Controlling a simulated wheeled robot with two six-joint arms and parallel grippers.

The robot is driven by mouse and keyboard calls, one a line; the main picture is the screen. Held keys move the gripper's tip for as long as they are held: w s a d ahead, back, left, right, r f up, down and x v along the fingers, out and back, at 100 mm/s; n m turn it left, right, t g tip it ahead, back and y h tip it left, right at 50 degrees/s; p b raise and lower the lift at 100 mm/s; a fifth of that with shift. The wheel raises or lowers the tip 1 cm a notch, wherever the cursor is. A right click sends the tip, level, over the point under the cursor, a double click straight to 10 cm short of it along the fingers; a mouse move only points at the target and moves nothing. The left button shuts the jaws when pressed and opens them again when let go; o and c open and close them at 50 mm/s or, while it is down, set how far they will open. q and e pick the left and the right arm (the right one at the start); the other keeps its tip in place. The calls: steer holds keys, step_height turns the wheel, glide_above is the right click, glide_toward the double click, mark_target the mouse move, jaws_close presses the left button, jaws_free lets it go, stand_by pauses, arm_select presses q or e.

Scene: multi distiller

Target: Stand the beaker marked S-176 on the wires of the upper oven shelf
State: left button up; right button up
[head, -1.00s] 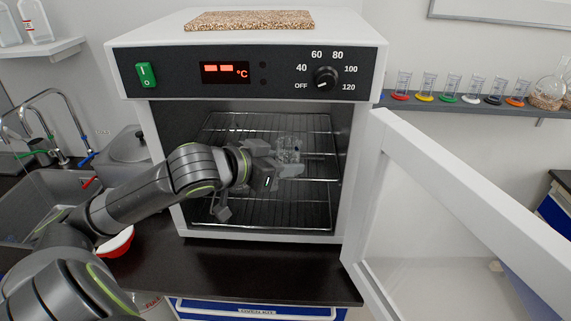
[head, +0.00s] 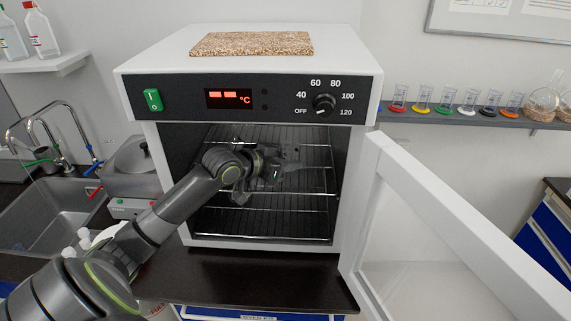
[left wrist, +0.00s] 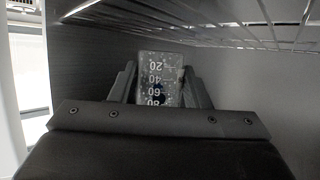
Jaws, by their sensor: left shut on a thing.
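My left gripper (head: 284,165) is inside the open oven, above the wires of the upper shelf (head: 312,193). It is shut on a clear glass beaker (left wrist: 160,78), which shows between the fingers in the left wrist view. Its scale numbers appear upside down in that picture. The mark S-176 is not readable. In the head view the beaker is faint and mostly lost against the gripper and wires. I cannot tell whether its base touches the wires. My right gripper is not in view.
The oven door (head: 440,225) stands open to the right. A lower shelf (head: 265,237) lies beneath. The oven's side walls and ceiling surround my gripper. Several glass vessels on coloured bases stand on the wall shelf (head: 450,118). A sink (head: 50,225) is at left.

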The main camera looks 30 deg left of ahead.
arm_select(q)
steer(key=shift+f, duration=0.85)
steer(key=shift+w+f+p, duration=0.15)
steer(key=shift+p, duration=0.4)
steer(key=shift+a+f, duration=0.1)
steer(key=shift+f, duration=0.15)
steer(key=shift+f, duration=0.2)
steer(key=o, duration=1)
steer(key=shift+r, duration=0.1)
